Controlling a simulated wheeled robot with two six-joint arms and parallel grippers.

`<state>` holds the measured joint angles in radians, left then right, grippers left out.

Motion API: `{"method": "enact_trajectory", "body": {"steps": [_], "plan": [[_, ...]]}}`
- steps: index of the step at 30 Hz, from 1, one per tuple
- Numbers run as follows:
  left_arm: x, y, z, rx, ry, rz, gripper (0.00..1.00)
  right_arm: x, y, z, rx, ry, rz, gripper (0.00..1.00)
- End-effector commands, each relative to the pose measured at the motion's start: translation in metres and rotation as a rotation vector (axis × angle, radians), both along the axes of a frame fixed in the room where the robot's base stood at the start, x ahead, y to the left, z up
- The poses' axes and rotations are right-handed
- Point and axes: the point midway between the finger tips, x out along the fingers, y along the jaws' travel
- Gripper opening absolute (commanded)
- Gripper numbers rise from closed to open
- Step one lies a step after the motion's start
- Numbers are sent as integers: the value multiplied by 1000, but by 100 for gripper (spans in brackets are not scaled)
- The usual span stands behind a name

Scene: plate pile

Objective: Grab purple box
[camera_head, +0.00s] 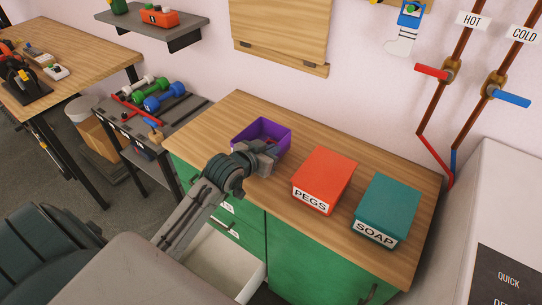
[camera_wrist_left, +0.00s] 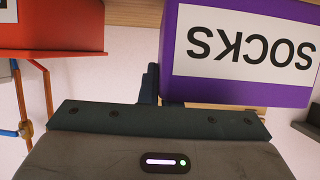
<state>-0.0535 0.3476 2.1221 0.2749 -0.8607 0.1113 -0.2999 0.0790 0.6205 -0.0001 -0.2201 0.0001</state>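The purple box (camera_head: 262,129) is open-topped and stands at the left back of the wooden counter. In the left wrist view its front (camera_wrist_left: 240,50), with a SOCKS label, appears upside down and fills the upper right. My left gripper (camera_head: 265,154) is at the box's near right corner in the head view and hides part of its front. In the left wrist view the dark fingers (camera_wrist_left: 149,84) are close together at the box's side wall; one is outside it and the other is mostly hidden behind the front. They look shut on that wall. My right gripper is not in view.
A red PEGS box (camera_head: 323,178) and a teal SOAP box (camera_head: 387,209) stand to the right on the wooden counter (camera_head: 235,105). An open white drawer (camera_head: 225,265) is below. Dumbbells (camera_head: 163,96) lie on a rack at left. A shelf (camera_head: 182,36) hangs above.

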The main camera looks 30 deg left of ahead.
Motion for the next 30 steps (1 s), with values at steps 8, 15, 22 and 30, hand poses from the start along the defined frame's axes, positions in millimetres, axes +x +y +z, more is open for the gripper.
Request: {"method": "enact_trajectory", "body": {"steps": [8, 15, 22, 30], "plan": [[-21, 5, 8, 5, -2, -1, 0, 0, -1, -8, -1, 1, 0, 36], [-58, 13, 11, 9, 0, -5, 0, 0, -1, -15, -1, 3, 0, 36], [-100, 24, 16, 12, 4, -5, 0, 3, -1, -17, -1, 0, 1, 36], [-137, 32, 22, 6, 3, -3, 0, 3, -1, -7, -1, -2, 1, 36]]}}
